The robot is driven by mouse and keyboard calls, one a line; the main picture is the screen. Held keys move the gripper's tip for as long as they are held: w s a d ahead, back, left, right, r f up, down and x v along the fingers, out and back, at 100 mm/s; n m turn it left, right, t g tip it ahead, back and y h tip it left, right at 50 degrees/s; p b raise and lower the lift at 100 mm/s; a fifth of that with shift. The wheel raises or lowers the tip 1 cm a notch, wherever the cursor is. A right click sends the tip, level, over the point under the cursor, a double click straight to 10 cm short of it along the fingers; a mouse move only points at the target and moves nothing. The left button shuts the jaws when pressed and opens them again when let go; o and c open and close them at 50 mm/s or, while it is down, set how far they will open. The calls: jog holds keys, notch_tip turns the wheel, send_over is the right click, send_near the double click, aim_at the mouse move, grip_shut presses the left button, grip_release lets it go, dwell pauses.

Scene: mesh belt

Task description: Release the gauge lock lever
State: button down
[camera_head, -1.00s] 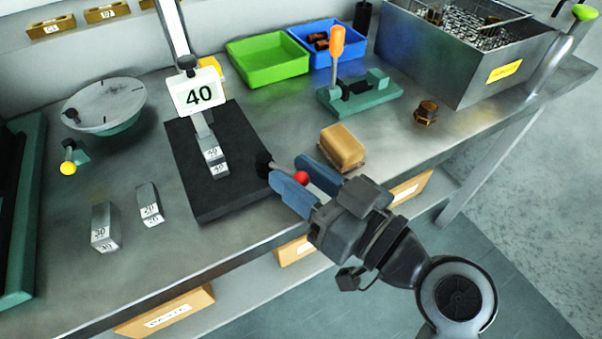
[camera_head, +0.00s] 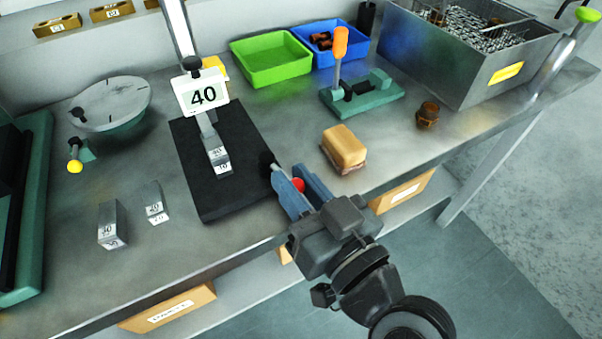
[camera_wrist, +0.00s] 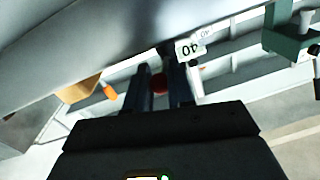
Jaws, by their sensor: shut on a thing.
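The gauge stand has a black base (camera_head: 215,185), a metal column and a display (camera_head: 204,95) reading 40. Stacked blocks (camera_head: 218,158) marked 40 stand on the base under its stem. The lock lever has a dark pivot (camera_head: 267,159) at the base's right edge and a red knob (camera_head: 298,184). My gripper (camera_head: 290,170) is shut on the lever, its blue fingers on both sides of the knob. In the wrist view the red knob (camera_wrist: 159,84) sits between the dark fingers; the contact itself is partly hidden.
A yellow-tan block (camera_head: 344,147) lies right of my gripper. Behind are a green clamp with an orange handle (camera_head: 340,42), a green bin (camera_head: 270,58), a blue bin and a metal tank (camera_head: 440,65). Two small blocks (camera_head: 112,225) stand front left. Open floor lies in front.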

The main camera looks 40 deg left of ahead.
jog(key=shift+s+t, duration=0.15)
jog(key=shift+t, duration=0.15)
jog(key=c, duration=1)
grip_release()
jog(key=shift+d, duration=0.1)
jog(key=b+v, duration=0.2)
jog(key=v, duration=0.5)
jog(key=shift+s+d+r, duration=0.1)
jog(key=shift+d, duration=0.15)
